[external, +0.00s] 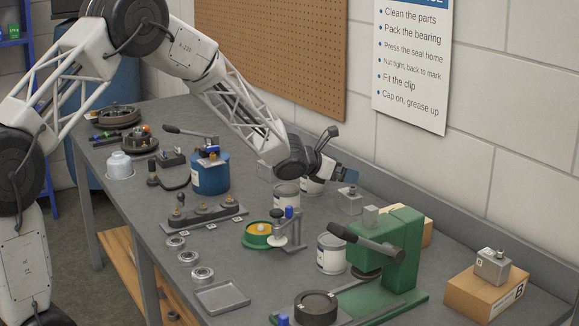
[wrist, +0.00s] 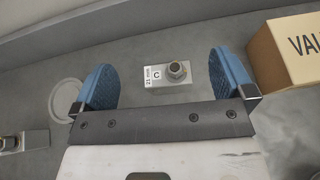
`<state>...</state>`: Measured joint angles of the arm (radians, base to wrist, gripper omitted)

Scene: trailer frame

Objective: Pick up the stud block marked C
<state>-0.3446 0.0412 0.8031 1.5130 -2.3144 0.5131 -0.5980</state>
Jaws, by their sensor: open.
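The stud block marked C (wrist: 158,77) is a small grey metal block with a round stud on top and a white label reading "21 mm C". It stands on the grey bench, and in the external view a stud block (external: 349,203) sits just below my gripper. My gripper (external: 345,174) has blue pads and is open and empty. In the wrist view the block shows between the two spread fingers (wrist: 164,80), with space on both sides. The fingers do not appear to touch it.
A cardboard box (wrist: 285,55) is close to the right finger. A pale round lid (wrist: 66,98) and another metal block (wrist: 35,139) lie to the left. The green press (external: 400,258) and white cans (external: 331,254) stand nearby. Another stud block (external: 493,266) sits on box B (external: 480,297).

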